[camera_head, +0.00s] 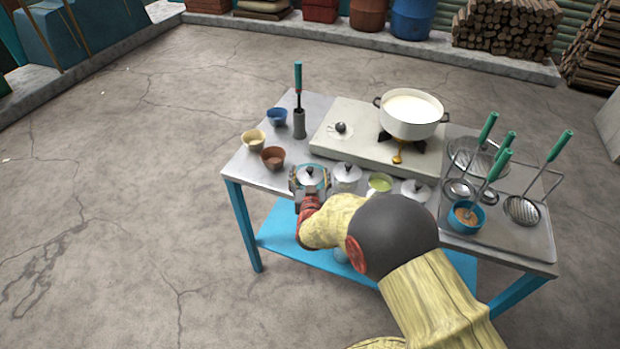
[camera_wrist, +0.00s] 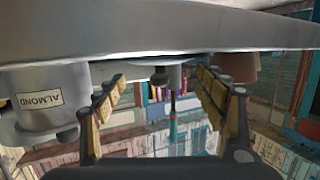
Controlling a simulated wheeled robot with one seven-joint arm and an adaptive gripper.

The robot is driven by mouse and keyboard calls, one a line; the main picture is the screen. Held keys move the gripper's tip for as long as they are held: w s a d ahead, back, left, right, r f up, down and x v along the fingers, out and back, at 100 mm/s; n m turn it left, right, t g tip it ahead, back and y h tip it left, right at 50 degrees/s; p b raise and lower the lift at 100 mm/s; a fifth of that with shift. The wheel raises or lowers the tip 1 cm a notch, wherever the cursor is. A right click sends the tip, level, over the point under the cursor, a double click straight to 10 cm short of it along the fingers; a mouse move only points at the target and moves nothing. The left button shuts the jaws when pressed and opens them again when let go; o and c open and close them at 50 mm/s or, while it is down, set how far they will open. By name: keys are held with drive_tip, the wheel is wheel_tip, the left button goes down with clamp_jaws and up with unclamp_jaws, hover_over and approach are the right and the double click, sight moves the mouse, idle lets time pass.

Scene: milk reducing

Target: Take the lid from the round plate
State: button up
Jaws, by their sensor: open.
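A small silver lid (camera_head: 310,173) with a dark knob shows at the left front of the table, with a blue-teal rim around it. I cannot tell whether that rim is the round plate; my gripper hides part of it. My gripper (camera_head: 309,181) is open, its fingers at either side of the lid in the head view and not closed on it. The wrist view is upside down.
A canister labelled ALMOND (camera_wrist: 45,100) stands close beside one finger. Lidded canisters and an open green-filled one (camera_head: 380,183) line the front. Small bowls (camera_head: 273,157), a utensil holder (camera_head: 299,124) and the stove (camera_head: 333,143) with a milk pot (camera_head: 410,122) stand behind.

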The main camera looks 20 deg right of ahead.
drive_tip(key=shift+w+d+f, duration=0.2)
drive_tip(key=shift+w+f, duration=0.15)
drive_tip(key=shift+w, duration=0.75)
drive_tip(key=shift+r, duration=0.1)
drive_tip(key=c, duration=0.3)
drive_tip(key=shift+s, duration=0.1)
drive_tip(key=c, duration=1.1)
